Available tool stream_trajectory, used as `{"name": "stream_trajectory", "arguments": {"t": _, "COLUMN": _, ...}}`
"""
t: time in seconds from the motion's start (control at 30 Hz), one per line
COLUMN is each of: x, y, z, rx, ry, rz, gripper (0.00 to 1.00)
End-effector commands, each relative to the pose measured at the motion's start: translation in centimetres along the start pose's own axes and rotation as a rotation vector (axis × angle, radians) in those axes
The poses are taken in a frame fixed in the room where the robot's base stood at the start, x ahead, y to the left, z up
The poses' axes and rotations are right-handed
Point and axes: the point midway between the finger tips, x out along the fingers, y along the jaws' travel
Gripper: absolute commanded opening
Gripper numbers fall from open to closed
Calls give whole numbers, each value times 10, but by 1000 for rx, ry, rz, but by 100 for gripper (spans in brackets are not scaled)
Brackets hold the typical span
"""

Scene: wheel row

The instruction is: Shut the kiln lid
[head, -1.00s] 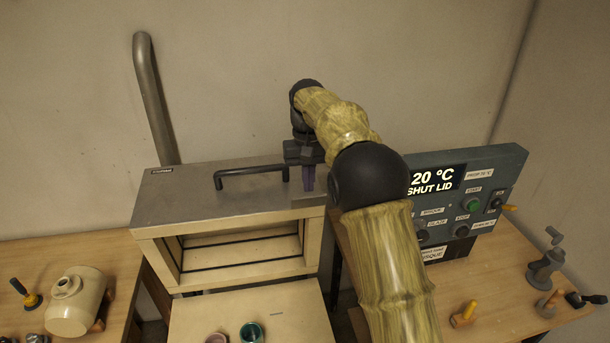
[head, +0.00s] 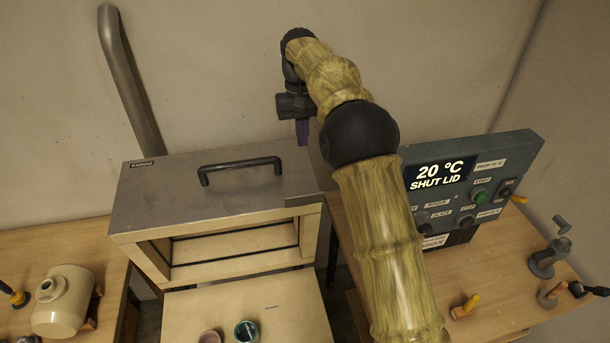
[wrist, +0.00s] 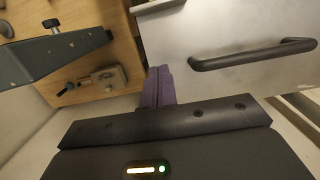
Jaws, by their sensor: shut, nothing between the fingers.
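The kiln (head: 150,255) is a cream box with an opening facing me. Its inside is visible. The grey steel lid (head: 160,190) forms the top, with a black bar handle (head: 240,163) across it. The handle and lid also show at the right of the wrist view (wrist: 255,55). My gripper (head: 303,135) is shut and empty, its purple fingers pointing down near the lid's back right corner. It is apart from the handle, to its right and behind. The fingers (wrist: 160,85) also show in the wrist view. Their exact height over the lid is unclear.
The control panel (head: 465,185) at the right reads "20 °C SHUT LID". Two small cups (head: 246,331) are on a pale slab (head: 290,310) before the kiln. A bent pipe (head: 130,80) rises behind the kiln.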

Motion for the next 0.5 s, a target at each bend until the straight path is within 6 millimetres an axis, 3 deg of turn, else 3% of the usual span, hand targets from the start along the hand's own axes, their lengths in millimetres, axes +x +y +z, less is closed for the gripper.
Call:
{"name": "stream_trajectory", "arguments": {"t": 0.27, "x": 1, "y": -12, "z": 1, "rx": -19, "ry": 0, "rz": 2, "gripper": 0}}
{"name": "stream_trajectory", "arguments": {"t": 0.5, "x": 17, "y": -6, "z": 1, "rx": -10, "ry": -3, "rz": 1, "gripper": 0}}
